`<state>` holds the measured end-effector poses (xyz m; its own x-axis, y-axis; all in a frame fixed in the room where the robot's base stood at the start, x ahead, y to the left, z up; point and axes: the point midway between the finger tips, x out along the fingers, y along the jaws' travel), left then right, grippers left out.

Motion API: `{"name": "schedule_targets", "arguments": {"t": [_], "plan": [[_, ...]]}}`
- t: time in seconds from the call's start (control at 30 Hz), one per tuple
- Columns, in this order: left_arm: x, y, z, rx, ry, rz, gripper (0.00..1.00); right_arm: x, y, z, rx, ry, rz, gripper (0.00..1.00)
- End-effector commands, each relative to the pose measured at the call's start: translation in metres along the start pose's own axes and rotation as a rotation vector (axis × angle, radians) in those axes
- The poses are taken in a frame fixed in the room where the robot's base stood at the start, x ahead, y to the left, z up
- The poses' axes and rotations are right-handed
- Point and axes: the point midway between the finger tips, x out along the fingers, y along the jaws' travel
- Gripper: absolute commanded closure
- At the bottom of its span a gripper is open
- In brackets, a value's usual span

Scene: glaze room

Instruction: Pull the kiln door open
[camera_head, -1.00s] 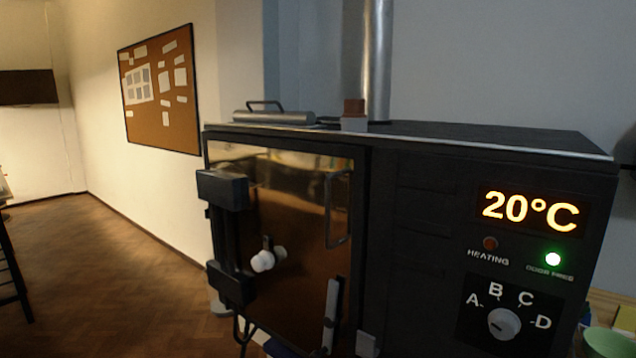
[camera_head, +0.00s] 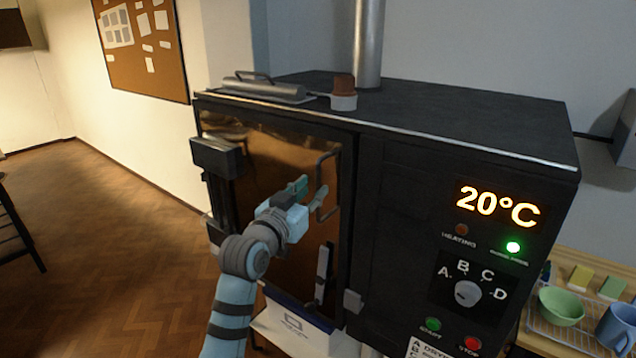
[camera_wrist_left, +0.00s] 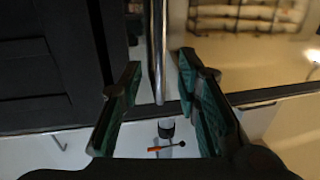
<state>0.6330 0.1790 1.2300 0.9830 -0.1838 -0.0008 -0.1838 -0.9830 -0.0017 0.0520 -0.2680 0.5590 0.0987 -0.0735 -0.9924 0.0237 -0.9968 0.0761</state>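The kiln door (camera_head: 270,160) is a glossy brown panel on the kiln's left front and looks shut. Its upright bar handle (camera_head: 320,214) is near the door's right edge; the bar also shows in the left wrist view (camera_wrist_left: 157,50). My left gripper (camera_head: 310,188) is in front of the door, right at the handle. In the wrist view its two green-padded fingers (camera_wrist_left: 163,95) are spread, with the bar in the gap between them; no contact with either finger shows. A grey lever (camera_head: 323,272) sits lower on the door. My right gripper is out of view.
The kiln's panel (camera_head: 490,210) reads 20°C, with a green light lit and a dial below. A metal flue (camera_head: 368,45) and a small brown-and-white pot (camera_head: 344,92) are on top.

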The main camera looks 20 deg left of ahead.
Motion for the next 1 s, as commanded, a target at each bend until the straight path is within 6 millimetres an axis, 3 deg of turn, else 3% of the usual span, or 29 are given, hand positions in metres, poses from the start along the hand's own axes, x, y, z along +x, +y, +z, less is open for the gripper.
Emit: {"name": "schedule_targets", "arguments": {"t": [0.2, 0.53, 0.73, 1.0], "plan": [[0.036, 0.000, 0.000, -0.001, -0.001, -0.001, 0.70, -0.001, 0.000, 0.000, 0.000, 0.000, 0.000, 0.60], [0.042, 0.000, 0.000, 0.000, 0.000, -0.001, 0.70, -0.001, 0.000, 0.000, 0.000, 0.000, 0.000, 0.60], [0.042, 0.000, 0.001, 0.000, 0.000, -0.001, 1.00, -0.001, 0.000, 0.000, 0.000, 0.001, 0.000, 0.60], [0.042, 0.000, 0.001, 0.000, -0.001, -0.001, 1.00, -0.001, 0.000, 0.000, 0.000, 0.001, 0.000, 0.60]]}}
